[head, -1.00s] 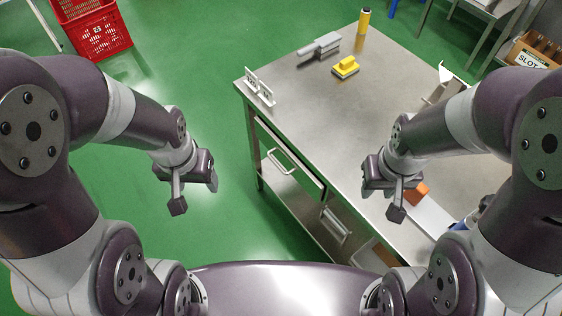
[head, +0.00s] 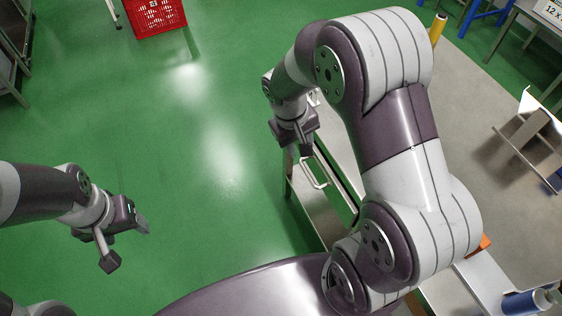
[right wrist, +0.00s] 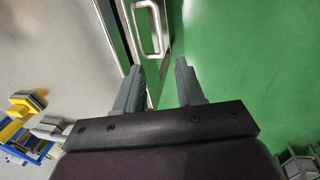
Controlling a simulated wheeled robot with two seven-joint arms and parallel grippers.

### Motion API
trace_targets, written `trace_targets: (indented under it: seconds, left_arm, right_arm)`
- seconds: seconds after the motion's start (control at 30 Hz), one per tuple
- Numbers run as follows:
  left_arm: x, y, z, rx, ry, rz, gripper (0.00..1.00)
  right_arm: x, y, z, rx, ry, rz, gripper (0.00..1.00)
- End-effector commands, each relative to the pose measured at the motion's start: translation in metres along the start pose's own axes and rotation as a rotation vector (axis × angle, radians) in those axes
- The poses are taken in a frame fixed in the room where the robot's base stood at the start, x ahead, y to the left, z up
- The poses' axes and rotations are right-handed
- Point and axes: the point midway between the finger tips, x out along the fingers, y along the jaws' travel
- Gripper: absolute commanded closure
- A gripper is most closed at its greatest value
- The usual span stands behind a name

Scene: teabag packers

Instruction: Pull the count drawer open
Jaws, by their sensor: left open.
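The drawer front (head: 338,180) is under the near left edge of the steel table, with a pale bar handle (head: 314,172). In the right wrist view the handle (right wrist: 151,28) shows just beyond the fingers, and the drawer front (right wrist: 118,30) runs beside it. My right gripper (head: 296,142) is at the table's left edge, close to the handle. In the right wrist view its fingers (right wrist: 161,84) are apart, with nothing between them and not touching the handle. My left gripper (head: 128,242) is open and empty over the floor at left. My right arm hides much of the table.
Green floor left of the table is clear. A red crate (head: 157,18) stands far back. The wrist view shows a yellow-topped block (right wrist: 30,101).

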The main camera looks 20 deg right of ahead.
Motion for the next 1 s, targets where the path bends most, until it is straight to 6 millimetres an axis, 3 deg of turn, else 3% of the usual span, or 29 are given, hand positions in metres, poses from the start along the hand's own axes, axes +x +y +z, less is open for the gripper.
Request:
trace_targets:
  seconds: [0.4, 0.5, 0.63, 0.9, 0.93, 1.0]
  left_arm:
    - [0.018, 0.000, 0.002, 0.000, 0.000, 0.000, 0.36]
    - [0.021, 0.000, 0.003, 0.000, 0.000, 0.000, 0.36]
    - [0.022, 0.000, 0.003, 0.000, 0.000, 0.000, 0.36]
    - [0.022, 0.000, 0.003, 0.000, 0.000, 0.000, 0.36]
    - [0.022, 0.000, 0.003, 0.000, 0.000, 0.000, 0.36]
    - [0.022, 0.000, 0.003, 0.000, 0.000, 0.000, 0.36]
  right_arm:
    - [0.096, -0.001, 0.003, 0.008, -0.009, -0.002, 0.62]
    - [0.113, -0.001, 0.003, 0.008, -0.007, -0.002, 0.62]
    - [0.123, -0.001, 0.003, 0.009, -0.005, -0.002, 0.62]
    - [0.125, -0.001, 0.002, 0.008, -0.004, -0.002, 0.62]
    - [0.125, -0.001, 0.002, 0.008, -0.004, -0.002, 0.68]
    - [0.125, -0.001, 0.002, 0.008, -0.004, -0.002, 0.91]
